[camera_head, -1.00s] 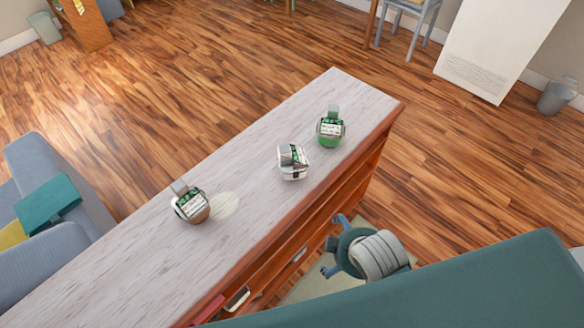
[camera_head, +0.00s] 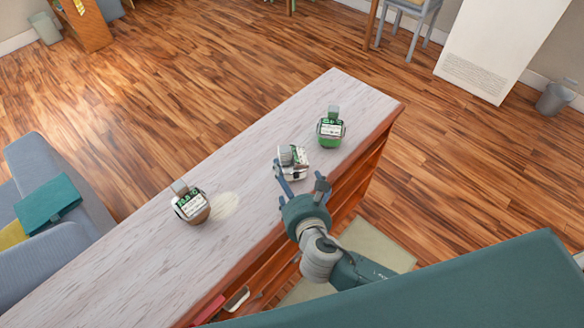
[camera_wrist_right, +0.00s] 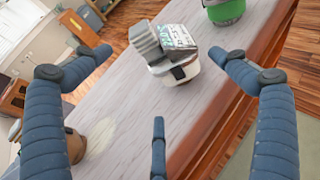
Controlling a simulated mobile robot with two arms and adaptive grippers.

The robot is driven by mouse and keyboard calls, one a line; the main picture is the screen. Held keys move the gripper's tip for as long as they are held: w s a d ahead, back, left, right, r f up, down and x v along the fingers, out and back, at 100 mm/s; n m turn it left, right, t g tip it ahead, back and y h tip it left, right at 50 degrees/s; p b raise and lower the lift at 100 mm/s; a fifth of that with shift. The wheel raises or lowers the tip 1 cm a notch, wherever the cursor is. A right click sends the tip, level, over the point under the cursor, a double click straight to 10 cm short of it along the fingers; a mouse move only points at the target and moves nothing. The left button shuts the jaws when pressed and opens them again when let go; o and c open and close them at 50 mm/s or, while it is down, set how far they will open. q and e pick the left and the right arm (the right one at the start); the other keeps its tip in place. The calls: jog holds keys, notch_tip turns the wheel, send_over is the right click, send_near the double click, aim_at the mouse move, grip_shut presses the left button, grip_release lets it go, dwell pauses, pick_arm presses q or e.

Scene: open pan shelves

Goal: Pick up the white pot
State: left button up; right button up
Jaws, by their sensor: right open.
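The white pot (camera_head: 294,158) stands on the pale shelf top between a brown pot (camera_head: 191,204) and a green pot (camera_head: 330,130). It has a label and a grey handle-like part. My right gripper (camera_head: 301,183) is open and empty, just on the near side of the white pot, with its fingers pointing toward it. In the right wrist view the white pot (camera_wrist_right: 176,58) shows ahead, between and beyond the spread fingers, apart from them. One finger hides a little of the pot's lower left in the head view. My left gripper is not in view.
The long shelf top (camera_head: 130,262) is otherwise clear. The green pot (camera_wrist_right: 225,10) is close beyond the white one. Open shelves run below the right edge. A grey sofa (camera_head: 55,190) stands at the left. A white panel (camera_head: 500,45) stands at the back right.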

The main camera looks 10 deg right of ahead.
aim_at(289, 165)
jog(key=x, duration=0.4)
jog(key=shift+w+d, duration=0.15)
jog(key=shift+w, duration=0.4)
jog(key=x, duration=0.4)
jog(key=shift+w+d+p, duration=0.15)
jog(key=shift+p, duration=0.25)
jog(key=shift+c, duration=0.5)
jog(key=c, duration=1.2)
